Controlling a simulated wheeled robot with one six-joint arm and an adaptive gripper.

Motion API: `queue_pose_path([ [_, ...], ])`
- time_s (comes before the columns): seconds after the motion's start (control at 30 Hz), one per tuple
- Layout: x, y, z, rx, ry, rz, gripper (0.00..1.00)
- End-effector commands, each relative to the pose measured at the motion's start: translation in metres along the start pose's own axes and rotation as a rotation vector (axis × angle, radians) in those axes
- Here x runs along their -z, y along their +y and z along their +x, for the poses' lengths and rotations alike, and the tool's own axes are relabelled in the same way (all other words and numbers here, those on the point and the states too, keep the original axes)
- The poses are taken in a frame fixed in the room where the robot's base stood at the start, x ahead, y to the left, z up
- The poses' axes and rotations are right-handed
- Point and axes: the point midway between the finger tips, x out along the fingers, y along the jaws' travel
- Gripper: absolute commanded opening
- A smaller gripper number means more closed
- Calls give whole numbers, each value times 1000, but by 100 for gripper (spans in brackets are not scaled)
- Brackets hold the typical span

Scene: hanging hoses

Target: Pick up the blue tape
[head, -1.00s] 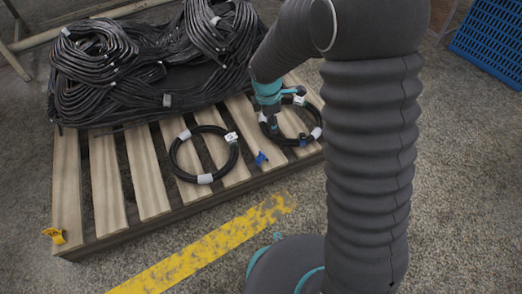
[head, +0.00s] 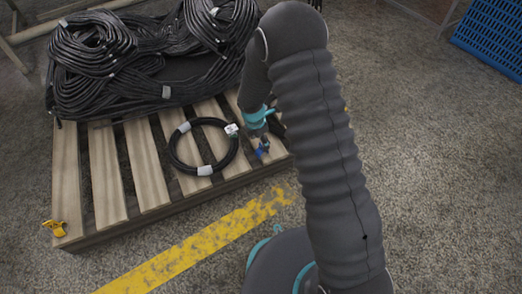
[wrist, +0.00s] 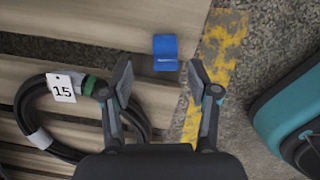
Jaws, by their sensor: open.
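The blue tape (wrist: 165,52) lies on a wooden slat of the pallet near its edge. In the wrist view it sits just beyond my gripper (wrist: 160,82), roughly in line with the gap between the fingers. The fingers are apart and nothing is between them. In the head view the blue tape (head: 262,151) shows as a small blue patch beside my gripper (head: 264,142), partly hidden by it. I cannot tell from these views how high the fingertips are above the slat.
A coiled black hose (head: 174,158) with a tag reading 15 lies left of my gripper on the pallet (head: 150,190). Large hose bundles (head: 100,60) fill the back. A yellow tape (head: 54,227) sits at the front left corner. A yellow floor line (head: 200,245) runs in front.

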Motion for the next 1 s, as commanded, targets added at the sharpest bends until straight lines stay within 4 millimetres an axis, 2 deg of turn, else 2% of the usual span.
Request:
queue_pose_path([
  [0.27, 1, -2, 15, 0, 0, 0, 60],
  [0.53, 3, -8, 52, 1, 0, -1, 60],
  [0.83, 2, -7, 56, -1, 0, 1, 60],
  [1.0, 2, -7, 56, -1, 0, 1, 18],
])
